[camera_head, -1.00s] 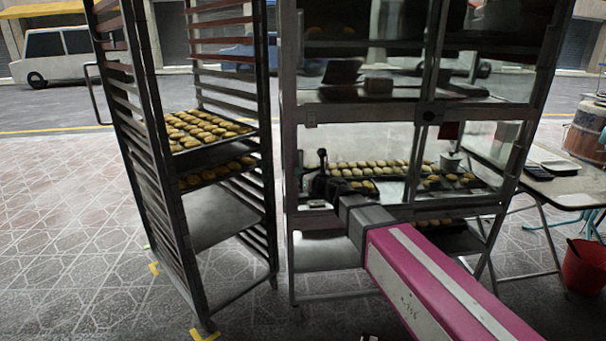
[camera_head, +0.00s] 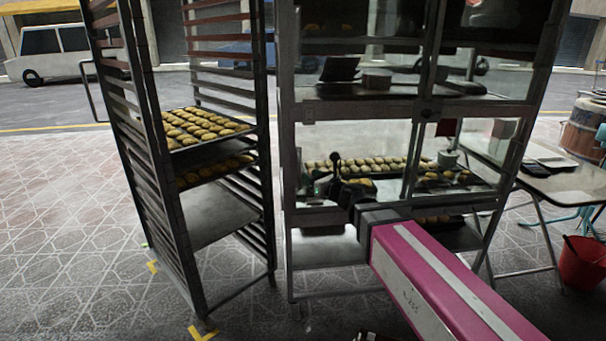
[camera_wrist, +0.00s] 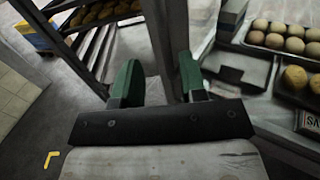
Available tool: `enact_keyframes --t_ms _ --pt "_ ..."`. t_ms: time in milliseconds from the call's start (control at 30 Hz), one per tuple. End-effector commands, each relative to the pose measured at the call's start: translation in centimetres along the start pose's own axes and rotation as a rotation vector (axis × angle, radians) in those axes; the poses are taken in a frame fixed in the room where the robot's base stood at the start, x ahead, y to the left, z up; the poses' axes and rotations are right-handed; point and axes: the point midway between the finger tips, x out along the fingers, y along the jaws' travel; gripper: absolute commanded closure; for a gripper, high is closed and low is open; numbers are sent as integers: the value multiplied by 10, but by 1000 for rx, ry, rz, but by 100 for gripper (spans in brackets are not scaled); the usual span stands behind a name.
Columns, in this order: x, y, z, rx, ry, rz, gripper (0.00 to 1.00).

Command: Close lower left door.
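The metal-framed glass cabinet (camera_head: 362,115) stands in front of me, with upper and lower glazed sections. Its lower left section shows trays of pastries behind my gripper (camera_head: 335,172). I cannot clearly make out the lower left door's edges or how far it is open. In the wrist view the two green fingers of my gripper (camera_wrist: 157,75) are apart. A grey metal upright (camera_wrist: 166,35) shows between and beyond them; I cannot tell if they touch it. My forearm hides part of the lower right cabinet.
A tall rack (camera_head: 150,150) with trays of pastries stands close on the left. A table (camera_head: 570,185) and a red bucket (camera_head: 583,262) are at the right. Trays of round buns (camera_wrist: 285,45) lie right of my fingers in the wrist view. Paved floor is clear at lower left.

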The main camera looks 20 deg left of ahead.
Motion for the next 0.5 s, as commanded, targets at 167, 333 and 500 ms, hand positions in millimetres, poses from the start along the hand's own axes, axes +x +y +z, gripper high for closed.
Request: enact_keyframes --t_ms 167,333,500 --pt "-30 1 0 0 0 0 62" --pt "-35 1 0 0 0 2 62" --pt "-34 1 0 0 0 2 62"
